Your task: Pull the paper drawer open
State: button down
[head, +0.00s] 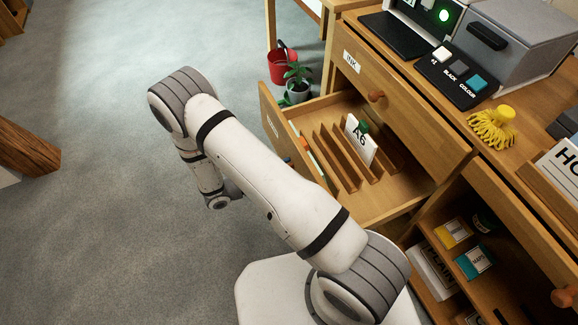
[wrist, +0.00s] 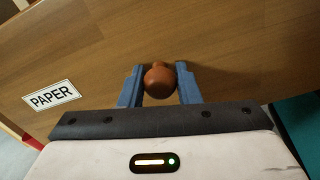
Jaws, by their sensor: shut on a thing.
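The paper drawer (head: 393,200) stands pulled out from the wooden cabinet in the head view. Inside it are wooden dividers, a white A6 card (head: 360,140) with a green tab, and a few thin coloured items at the left side. In the wrist view the drawer front (wrist: 215,35) carries a PAPER label (wrist: 51,96) and a round brown knob (wrist: 158,79). My gripper (wrist: 160,84) has its two blue fingers on either side of the knob and is shut on it.
The INK drawer (head: 405,95) above is shut. An open shelf (head: 430,255) with boxes is at the lower right. The grey floor (head: 90,240) at left is clear.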

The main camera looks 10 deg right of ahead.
jog(key=shift+w+a+r, duration=0.1)
jog(key=shift+w+r, duration=0.1)
jog(key=shift+w, duration=0.1)
jog(key=c, duration=1.1)
grip_release()
jog(key=shift+s, duration=0.1)
jog(key=shift+f, duration=0.1)
jog(key=s+a+p, duration=0.1)
jog(key=a, duration=0.6)
jog(key=shift+s+a, duration=0.3)
